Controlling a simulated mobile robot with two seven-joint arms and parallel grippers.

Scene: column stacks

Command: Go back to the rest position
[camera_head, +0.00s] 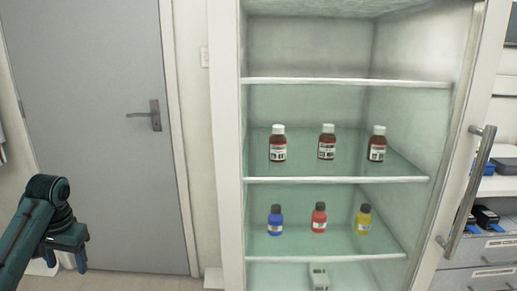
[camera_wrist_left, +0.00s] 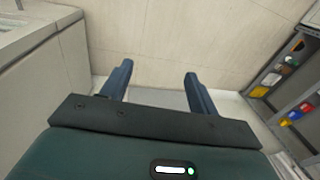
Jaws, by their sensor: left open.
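My left gripper (camera_head: 68,264) is at the lower left of the head view, in front of the grey door and well to the left of the cabinet. In the left wrist view my left gripper (camera_wrist_left: 157,85) shows two blue fingers spread apart with nothing between them. My right gripper is in neither view. The open cabinet (camera_head: 228,150) has glass shelves. Several bottles stand upright on them: brown ones with white caps, such as the middle one (camera_head: 327,143), on the upper shelf, and a blue (camera_head: 275,222), a red (camera_head: 319,219) and a yellow bottle (camera_head: 363,221) below.
A small whitish item (camera_head: 318,277) is on the lowest visible shelf. The cabinet door with its long handle (camera_head: 467,190) stands open at the right. Drawers (camera_head: 485,250) are beyond it. The grey door (camera_head: 95,110) is shut. The left wrist view shows bins (camera_wrist_left: 290,115) at the right.

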